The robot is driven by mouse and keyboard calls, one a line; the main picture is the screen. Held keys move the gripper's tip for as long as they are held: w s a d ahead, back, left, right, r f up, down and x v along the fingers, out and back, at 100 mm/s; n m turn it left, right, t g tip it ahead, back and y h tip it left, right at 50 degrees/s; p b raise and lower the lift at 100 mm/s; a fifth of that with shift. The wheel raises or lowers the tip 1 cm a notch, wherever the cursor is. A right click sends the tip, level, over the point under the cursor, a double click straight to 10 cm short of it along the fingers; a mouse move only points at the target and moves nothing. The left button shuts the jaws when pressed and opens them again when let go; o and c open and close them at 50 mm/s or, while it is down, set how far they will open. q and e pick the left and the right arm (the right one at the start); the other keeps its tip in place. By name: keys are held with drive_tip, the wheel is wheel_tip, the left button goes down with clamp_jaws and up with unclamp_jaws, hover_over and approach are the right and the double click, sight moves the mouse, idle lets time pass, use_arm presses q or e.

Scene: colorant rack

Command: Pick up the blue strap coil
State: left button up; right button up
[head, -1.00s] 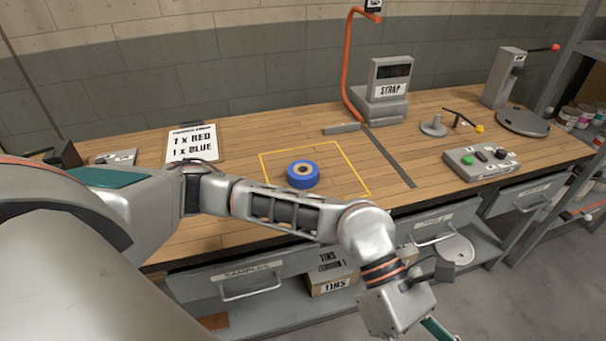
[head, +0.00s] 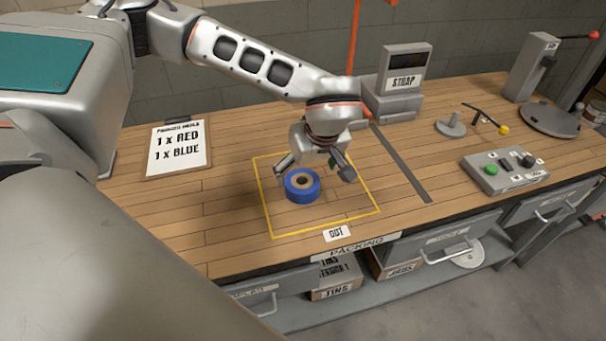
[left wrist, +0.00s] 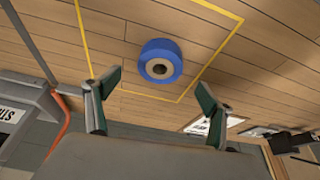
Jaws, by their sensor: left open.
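The blue strap coil (head: 302,190) lies flat on the wooden bench inside a yellow outlined square (head: 378,207), near its left side. It is a blue ring with a tan core and a dark centre hole. My left gripper (head: 314,176) is above and just behind the coil, its fingers spread and pointing down. In the left wrist view the coil (left wrist: 160,60) sits beyond the fingertips, roughly centred between the two open fingers (left wrist: 157,85). Nothing is between them. My right gripper is not in view.
A clipboard reading 1 x RED, 1 x BLUE (head: 177,146) lies to the left. The STRAP machine (head: 403,85) stands behind, with an orange pipe beside it. A button box (head: 503,169) sits to the right. An OUT label (head: 336,233) marks the bench front.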

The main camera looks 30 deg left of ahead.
sight(303, 182)
use_arm(q)
drive_tip(key=shift+w+a+f, duration=0.1)
drive_tip(key=shift+a+f, duration=0.1)
drive_tip(key=shift+f, duration=0.15)
drive_tip(key=shift+s+x, duration=0.25)
drive_tip(key=shift+x, duration=0.85)
drive_tip(key=shift+p+x, duration=0.5)
drive_tip(key=shift+x, duration=1.9)
drive_tip(key=shift+w+d, duration=0.1)
drive_tip(key=shift+w, duration=0.1)
drive_tip(key=c, duration=1.3)
